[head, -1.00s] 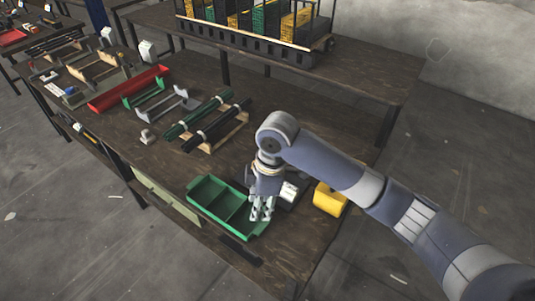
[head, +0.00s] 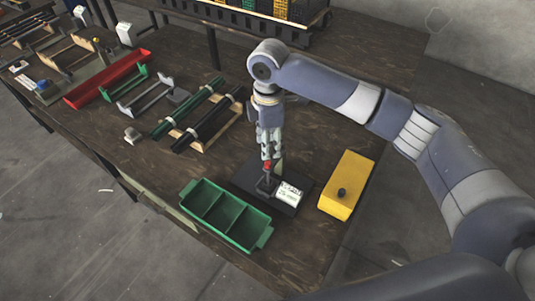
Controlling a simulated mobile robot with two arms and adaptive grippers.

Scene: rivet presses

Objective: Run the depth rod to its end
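A small press-like device stands on a black base plate (head: 246,176) near the front of the wooden table. A white printed label block (head: 289,193) is on its right part. A red-tipped part (head: 267,165) rises from it. I cannot make out which part is the depth rod. My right gripper (head: 267,156) points down, directly above the red tip, its fingers close together. Whether the fingers touch or hold the tip is too small to tell. My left gripper is not in view.
A green divided bin (head: 244,233) sits in front of the device on the left. A yellow box (head: 350,171) with a black knob stands to its right. Dark and green rods (head: 208,123) lie on a wooden rack behind left. A red tray (head: 108,80) is farther left.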

